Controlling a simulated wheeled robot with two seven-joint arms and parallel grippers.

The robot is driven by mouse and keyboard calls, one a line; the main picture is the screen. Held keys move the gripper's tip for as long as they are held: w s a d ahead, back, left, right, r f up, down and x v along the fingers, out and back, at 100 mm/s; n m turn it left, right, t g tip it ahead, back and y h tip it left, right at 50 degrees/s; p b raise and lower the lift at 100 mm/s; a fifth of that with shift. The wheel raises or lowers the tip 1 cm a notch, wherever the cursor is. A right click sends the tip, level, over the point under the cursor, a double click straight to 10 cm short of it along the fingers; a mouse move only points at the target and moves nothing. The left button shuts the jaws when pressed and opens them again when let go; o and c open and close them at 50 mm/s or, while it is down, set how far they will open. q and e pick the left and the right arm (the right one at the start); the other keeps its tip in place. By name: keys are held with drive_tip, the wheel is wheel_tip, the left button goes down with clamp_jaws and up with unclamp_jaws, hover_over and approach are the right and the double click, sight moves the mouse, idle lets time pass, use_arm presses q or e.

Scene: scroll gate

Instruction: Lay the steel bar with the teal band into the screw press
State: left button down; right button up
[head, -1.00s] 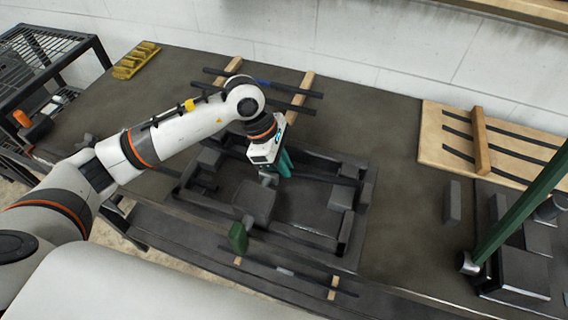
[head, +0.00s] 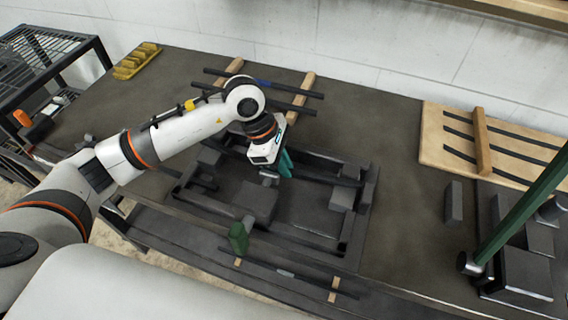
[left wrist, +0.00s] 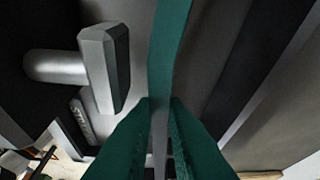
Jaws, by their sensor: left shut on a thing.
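My left gripper (head: 286,165) reaches down over the dark steel frame in the middle of the bench. Its teal fingers show in the left wrist view (left wrist: 160,130), shut on a thin bar. The steel bar with the teal band (left wrist: 168,45) runs upward from the fingertips there, its teal part in sight. In the head view the grip is mostly hidden by the hand. The low dark frame (head: 352,238), with blocks inside and a green piece (head: 238,238) at its front, appears to be the screw press. I cannot tell whether the bar touches it. My right gripper is out of view.
Dark bars, one with a blue band (head: 263,83), lie on wooden strips (head: 302,90) behind. More bars lie along the front edge (head: 285,272). At right are a wooden board (head: 435,140) with bars and a device with a long green lever (head: 522,205).

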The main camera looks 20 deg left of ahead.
use_arm(q)
drive_tip(key=shift+f+b, duration=0.35)
drive_tip(key=shift+f, duration=0.1)
idle(0.5)
drive_tip(key=c, duration=1.6)
unclamp_jaws()
drive_tip(key=shift+w, duration=0.1)
drive_tip(key=shift+o, duration=1.2)
drive_tip(key=shift+w+f, duration=0.2)
drive_tip(key=shift+f, duration=0.05)
drive_tip(key=shift+s, duration=0.15)
drive_tip(key=b+v, duration=0.1)
drive_tip(key=v, duration=1.1)
drive_tip(key=shift+w+b, duration=0.2)
drive_tip(key=shift+b, duration=0.15)
drive_tip(key=shift+a+r, duration=0.1)
